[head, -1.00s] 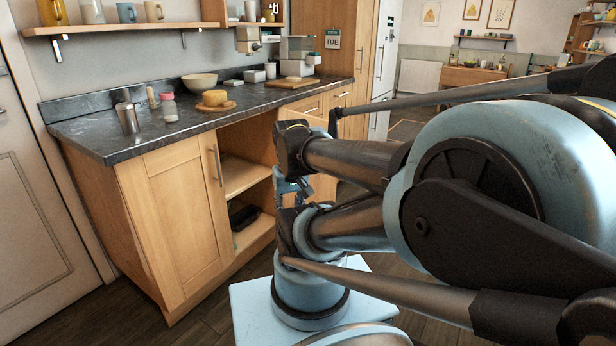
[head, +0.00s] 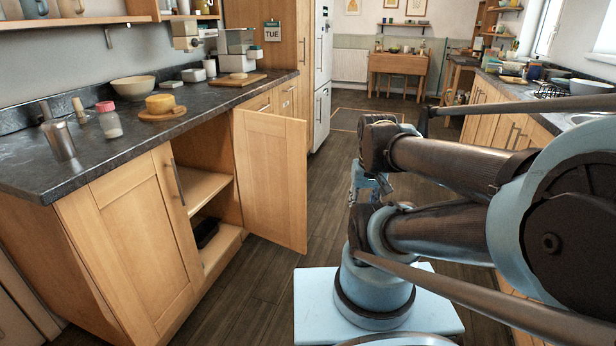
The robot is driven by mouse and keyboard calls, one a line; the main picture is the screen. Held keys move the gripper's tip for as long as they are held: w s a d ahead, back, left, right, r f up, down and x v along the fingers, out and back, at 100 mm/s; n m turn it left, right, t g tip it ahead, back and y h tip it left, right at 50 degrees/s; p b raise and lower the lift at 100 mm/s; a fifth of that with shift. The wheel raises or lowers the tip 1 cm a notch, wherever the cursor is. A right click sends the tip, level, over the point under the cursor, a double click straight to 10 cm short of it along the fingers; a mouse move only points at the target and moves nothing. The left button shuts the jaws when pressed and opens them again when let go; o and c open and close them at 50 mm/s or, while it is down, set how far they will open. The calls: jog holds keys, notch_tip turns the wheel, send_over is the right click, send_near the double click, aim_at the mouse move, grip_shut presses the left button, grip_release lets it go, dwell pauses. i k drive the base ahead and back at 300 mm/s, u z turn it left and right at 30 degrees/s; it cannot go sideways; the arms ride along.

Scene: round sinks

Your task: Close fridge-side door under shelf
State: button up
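The fridge-side cabinet door (head: 271,180) stands wide open under the counter, swung out into the aisle. It is light wood, hinged on the side toward the fridge (head: 321,75). The open cabinet (head: 208,184) beside it shows a shelf inside and a dark item (head: 205,231) at the bottom. The neighbouring left door (head: 147,243) with a vertical metal handle is closed. My gripper (head: 362,183) is partly hidden behind my folded arm, to the right of the open door and apart from it. Its fingers are too small and hidden to read.
The dark counter (head: 110,165) holds a cheese on a board (head: 161,107), a pink-capped jar (head: 108,120) and a metal cup (head: 58,138). More cabinets (head: 505,122) line the right side. Wooden floor is free between the open door and my base.

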aim_at(271, 150)
jog(key=z, duration=0.55)
jog(key=i, duration=3.75)
jog(key=u, duration=3.1)
